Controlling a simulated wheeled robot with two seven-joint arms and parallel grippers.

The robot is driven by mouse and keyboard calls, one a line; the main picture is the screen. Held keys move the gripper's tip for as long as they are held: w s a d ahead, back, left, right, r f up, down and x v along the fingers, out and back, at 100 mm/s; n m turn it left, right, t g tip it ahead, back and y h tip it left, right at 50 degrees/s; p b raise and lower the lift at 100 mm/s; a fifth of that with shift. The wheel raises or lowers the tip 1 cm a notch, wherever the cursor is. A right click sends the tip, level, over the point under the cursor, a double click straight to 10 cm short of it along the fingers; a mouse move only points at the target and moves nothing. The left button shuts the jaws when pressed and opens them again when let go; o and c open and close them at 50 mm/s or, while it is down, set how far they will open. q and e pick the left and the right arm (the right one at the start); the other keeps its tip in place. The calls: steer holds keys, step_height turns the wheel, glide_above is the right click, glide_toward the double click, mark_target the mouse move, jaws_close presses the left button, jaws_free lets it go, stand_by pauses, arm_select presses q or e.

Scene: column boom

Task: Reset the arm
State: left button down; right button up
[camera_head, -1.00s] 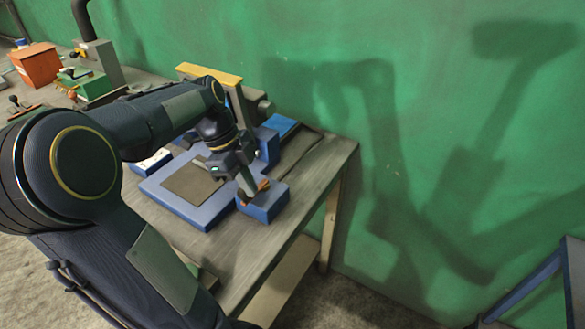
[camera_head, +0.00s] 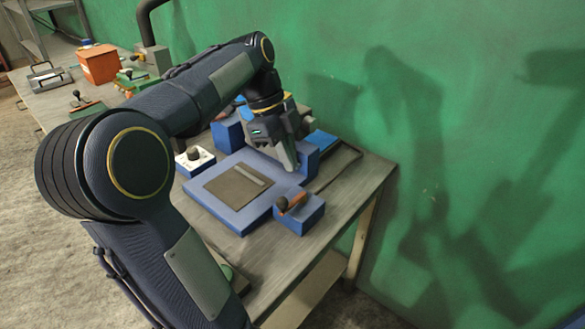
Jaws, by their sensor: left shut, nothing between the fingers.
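My left arm comes in from the left and arches over the workbench (camera_head: 345,210). My left gripper (camera_head: 291,168) points down, shut and empty, in front of a blue block at the back of the blue base plate (camera_head: 215,205). A grey-brown square pad (camera_head: 232,186) lies on that plate. A small blue box (camera_head: 300,218) with an orange-brown handle (camera_head: 292,203) stands at the plate's front right corner, apart from the gripper. My right gripper is not in view.
A white control box with a dark knob (camera_head: 195,157) stands left of the plate. An orange box (camera_head: 98,64) and a green device (camera_head: 132,80) stand farther back on the bench. A green wall (camera_head: 450,70) runs close behind. The bench's right end is mostly clear.

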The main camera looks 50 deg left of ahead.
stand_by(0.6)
arm_select(q)
steer(key=s+d+f+n+t, duration=0.2)
steer(key=s+d+f+n, duration=0.3)
steer(key=d+n, duration=0.3)
steer(key=s+d+f+n+t, duration=0.2)
steer(key=s+d+f+n, duration=0.3)
steer(key=d, duration=0.6)
steer(key=n+p, duration=0.1)
steer(key=n, duration=0.1)
steer(key=shift+d+f+n, duration=0.2)
steer(key=shift+d+n, duration=0.05)
steer(key=shift+n, duration=0.15)
steer(key=shift+s+a, duration=0.1)
